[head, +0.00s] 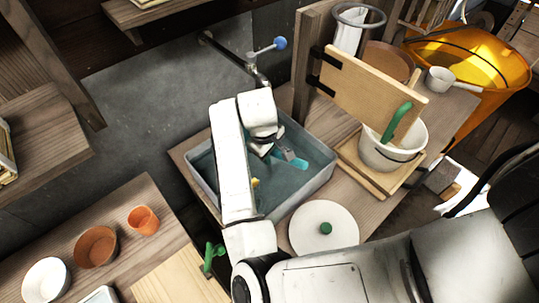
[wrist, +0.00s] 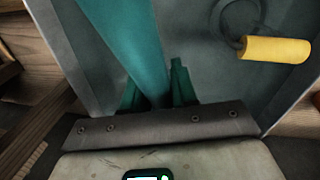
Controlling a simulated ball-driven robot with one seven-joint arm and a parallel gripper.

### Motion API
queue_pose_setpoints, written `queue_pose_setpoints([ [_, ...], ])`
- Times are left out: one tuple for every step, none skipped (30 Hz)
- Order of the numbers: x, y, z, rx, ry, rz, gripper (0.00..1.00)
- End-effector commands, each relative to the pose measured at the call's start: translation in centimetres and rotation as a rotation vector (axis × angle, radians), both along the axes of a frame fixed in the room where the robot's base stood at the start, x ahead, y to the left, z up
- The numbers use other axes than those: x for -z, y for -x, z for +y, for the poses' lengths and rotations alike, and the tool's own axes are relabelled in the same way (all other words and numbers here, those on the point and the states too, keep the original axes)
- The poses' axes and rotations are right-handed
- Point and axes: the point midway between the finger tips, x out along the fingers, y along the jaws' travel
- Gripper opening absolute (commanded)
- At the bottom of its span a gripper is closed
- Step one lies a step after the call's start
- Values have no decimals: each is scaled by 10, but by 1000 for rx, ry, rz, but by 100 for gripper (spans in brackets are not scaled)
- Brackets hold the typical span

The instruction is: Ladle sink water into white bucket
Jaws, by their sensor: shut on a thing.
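The grey rectangular sink (head: 321,177) holds dull blue-green water (head: 290,192). My gripper (head: 290,157) is low over the sink's far part. In the wrist view its green fingertips (wrist: 157,96) are shut on a long teal handle (wrist: 125,40), which I take for the ladle's. A teal end (head: 299,163) shows by the gripper in the head view; I cannot make out a bowl. The white bucket (head: 376,155) stands upright on a wooden tray (head: 352,152), right of the sink and apart from my gripper. A green curved piece (head: 397,121) sticks up at the bucket.
A yellow grip with a dark loop (wrist: 275,49) is in the sink. A tap with a blue knob (head: 279,43) is behind the sink. An upright wooden board (head: 368,93) is behind the bucket. A white round lid (head: 323,240) lies in front. An orange bucket (head: 510,67) stands far right.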

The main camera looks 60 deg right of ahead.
Motion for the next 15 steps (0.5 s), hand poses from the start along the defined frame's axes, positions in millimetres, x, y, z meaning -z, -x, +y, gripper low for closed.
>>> queue_pose_setpoints([
  [-6,0,0,1,1,-2,0],
  [-8,0,0,1,1,-2,0],
  [-11,0,0,2,1,-2,0],
  [-13,0,0,2,1,-2,0],
  [-15,-1,0,1,1,-3,0],
  [-19,-1,0,1,1,-3,0],
  [-21,-1,0,2,1,-2,0],
  [-23,0,0,3,0,-2,0],
  [-26,0,0,2,0,-3,0],
  [-29,-1,0,2,1,-3,0],
  [-31,-1,0,1,2,-4,0],
  [-35,-1,0,1,0,-3,0],
  [-37,-1,0,0,0,-3,0],
  [-39,-1,0,0,0,-3,0],
  [-42,-1,0,0,0,-3,0],
])
